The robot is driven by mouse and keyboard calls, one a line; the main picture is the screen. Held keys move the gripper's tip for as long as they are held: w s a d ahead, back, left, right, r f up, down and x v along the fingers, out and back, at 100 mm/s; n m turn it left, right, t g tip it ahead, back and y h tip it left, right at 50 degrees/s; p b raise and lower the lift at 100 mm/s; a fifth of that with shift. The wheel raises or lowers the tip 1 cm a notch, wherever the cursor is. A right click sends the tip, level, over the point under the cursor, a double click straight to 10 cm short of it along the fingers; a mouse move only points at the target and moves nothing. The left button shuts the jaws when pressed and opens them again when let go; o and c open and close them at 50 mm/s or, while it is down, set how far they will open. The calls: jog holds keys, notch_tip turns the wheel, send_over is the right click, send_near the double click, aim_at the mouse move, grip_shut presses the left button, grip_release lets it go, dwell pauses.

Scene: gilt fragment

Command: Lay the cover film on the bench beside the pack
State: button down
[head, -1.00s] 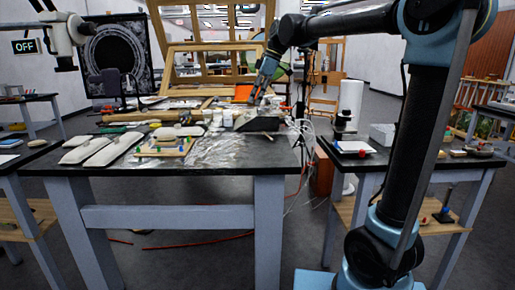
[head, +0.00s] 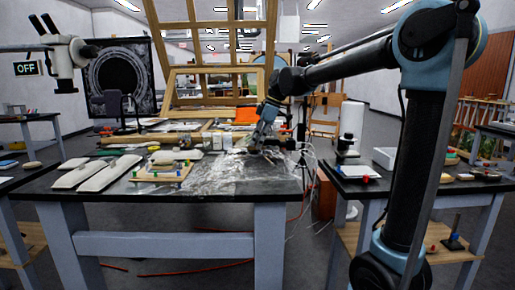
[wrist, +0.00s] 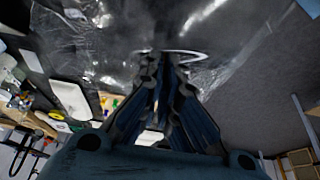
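The pack (head: 160,174), a pale wooden board with coloured pegs and a rounded white piece on it, sits on the dark bench left of centre. The clear, crinkled cover film (head: 222,180) is spread on the bench just right of the pack, up to my gripper. My gripper (head: 257,148) points down, low over the film's back right part. In the wrist view, my gripper's fingers (wrist: 160,58) are close together at the tips, with glossy film (wrist: 100,60) around and beyond them. I cannot tell whether film is pinched between them.
Two long white pads (head: 95,173) lie left of the pack on the bench (head: 225,193). Tools, small white tubs and a wooden frame (head: 215,85) crowd the back. A side table (head: 400,185) with small items stands at right. Cables hang by the bench's right end.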

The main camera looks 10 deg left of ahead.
jog(key=shift+f, duration=0.85)
jog(key=shift+f, duration=0.45)
jog(key=c, duration=1.8)
grip_release()
jog(key=shift+r, duration=0.4)
jog(key=v, duration=1.2)
jog(key=shift+d, duration=0.15)
